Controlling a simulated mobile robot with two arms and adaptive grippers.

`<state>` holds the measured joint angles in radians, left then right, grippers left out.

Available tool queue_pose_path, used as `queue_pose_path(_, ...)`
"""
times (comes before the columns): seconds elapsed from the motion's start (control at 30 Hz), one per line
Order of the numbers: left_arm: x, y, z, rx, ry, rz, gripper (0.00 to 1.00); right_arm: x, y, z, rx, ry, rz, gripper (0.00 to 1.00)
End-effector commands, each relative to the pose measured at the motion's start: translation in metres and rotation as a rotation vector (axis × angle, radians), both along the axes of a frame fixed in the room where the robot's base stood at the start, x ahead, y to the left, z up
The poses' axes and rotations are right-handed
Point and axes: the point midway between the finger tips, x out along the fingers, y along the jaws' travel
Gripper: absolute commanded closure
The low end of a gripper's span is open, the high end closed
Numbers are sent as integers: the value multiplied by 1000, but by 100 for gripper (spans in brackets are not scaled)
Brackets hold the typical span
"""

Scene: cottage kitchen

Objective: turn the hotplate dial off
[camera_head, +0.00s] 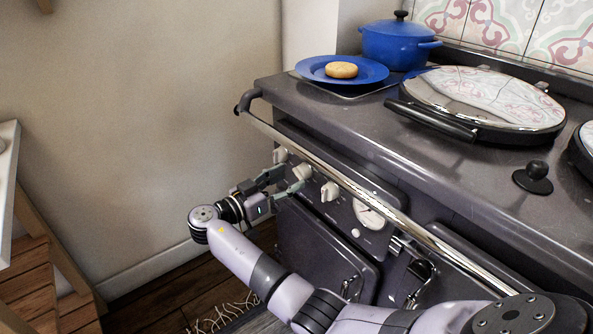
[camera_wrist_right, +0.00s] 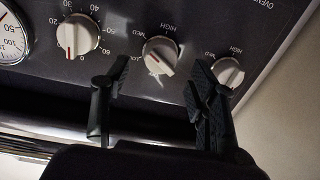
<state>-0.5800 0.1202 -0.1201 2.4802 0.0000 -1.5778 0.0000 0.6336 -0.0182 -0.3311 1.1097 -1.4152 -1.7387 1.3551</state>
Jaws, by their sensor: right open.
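The stove's front panel carries three white dials in a row. In the head view my right gripper (camera_head: 288,182) is at the panel, open, with its fingers close to the middle dial (camera_head: 303,172). The left dial (camera_head: 280,155) and the right dial (camera_head: 330,191) flank it. In the right wrist view the middle dial (camera_wrist_right: 160,55) shows between the open fingers (camera_wrist_right: 160,72), with upside-down HIGH and MED marks. Another HIGH/MED dial (camera_wrist_right: 228,72) is partly behind one finger. A numbered dial (camera_wrist_right: 78,37) is further left. I cannot read which dial is the hotplate's.
A chrome rail (camera_head: 370,190) runs along the stove front above the dials. A gauge (camera_head: 369,214) sits right of them. A blue plate with a round bun (camera_head: 341,70), a blue pot (camera_head: 399,45) and a hotplate lid (camera_head: 484,97) are on top.

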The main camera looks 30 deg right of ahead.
Motion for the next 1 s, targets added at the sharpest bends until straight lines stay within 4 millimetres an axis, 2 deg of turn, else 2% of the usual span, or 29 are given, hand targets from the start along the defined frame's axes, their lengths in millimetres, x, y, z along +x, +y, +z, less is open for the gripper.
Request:
queue_pose_path(0.1,-1,0,7,1,5,0,100,2,-19,2,0,2,-1,46)
queue_pose_path(0.23,-1,0,9,1,4,0,100,4,-31,1,-1,1,0,46)
queue_pose_path(0.6,-1,0,9,0,3,0,100,5,-36,0,1,0,1,46)
queue_pose_path(1.0,-1,0,10,0,2,0,100,5,-36,0,1,0,1,72)
